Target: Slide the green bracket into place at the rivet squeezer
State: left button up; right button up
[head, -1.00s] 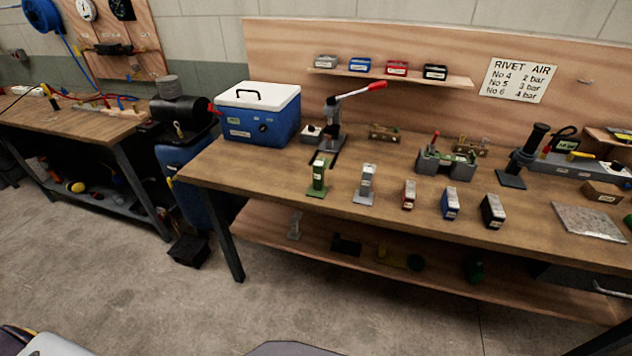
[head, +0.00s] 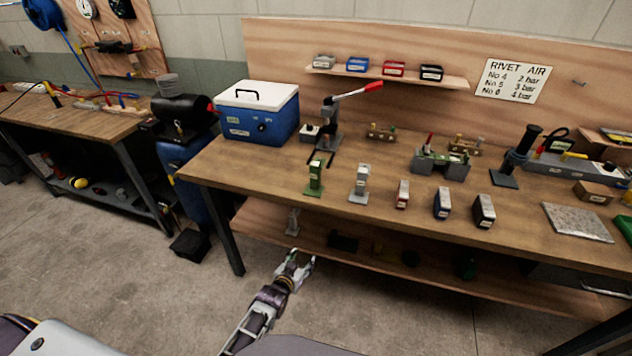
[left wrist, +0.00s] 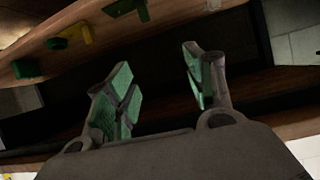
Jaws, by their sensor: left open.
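The green bracket (head: 315,176) stands upright on the workbench near its front edge, left of a similar grey bracket (head: 360,182). The rivet squeezer, apparently the lever tool with a red handle (head: 331,125), stands behind the green bracket, with dark rails on the bench in front of it. My left gripper (head: 299,262) is open and empty, low in front of the bench and below the tabletop. In the left wrist view its two green-padded fingers (left wrist: 160,88) are spread with nothing between them. My right gripper is not in view.
The bench front edge (head: 420,224) lies above my left gripper. A lower shelf (head: 380,256) holds several objects. A blue cooler (head: 257,112) stands left of the squeezer. Red, blue and black blocks stand right of the brackets.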

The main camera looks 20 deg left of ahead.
pick_arm(q)
jog(key=w+r+t, duration=0.2)
jog(key=w+r, duration=0.2)
jog(key=r, duration=1)
jog(key=n+t+p, duration=0.1)
jog(key=t+p, duration=0.1)
jog(key=t, duration=0.1)
send_near(314, 169)
jog(key=s, duration=0.3)
jog(key=shift+y, duration=0.3)
jog(key=shift+w+d, duration=0.15)
jog(key=shift+w, duration=1.85)
jog(key=shift+w+d, duration=0.15)
jog(key=shift+w, duration=2.25)
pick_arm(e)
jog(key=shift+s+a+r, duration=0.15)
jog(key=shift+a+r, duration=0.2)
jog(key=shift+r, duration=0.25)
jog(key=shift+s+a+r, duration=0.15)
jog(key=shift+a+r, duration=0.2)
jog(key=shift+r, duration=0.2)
pick_arm(q)
jog(key=shift+w, duration=0.15)
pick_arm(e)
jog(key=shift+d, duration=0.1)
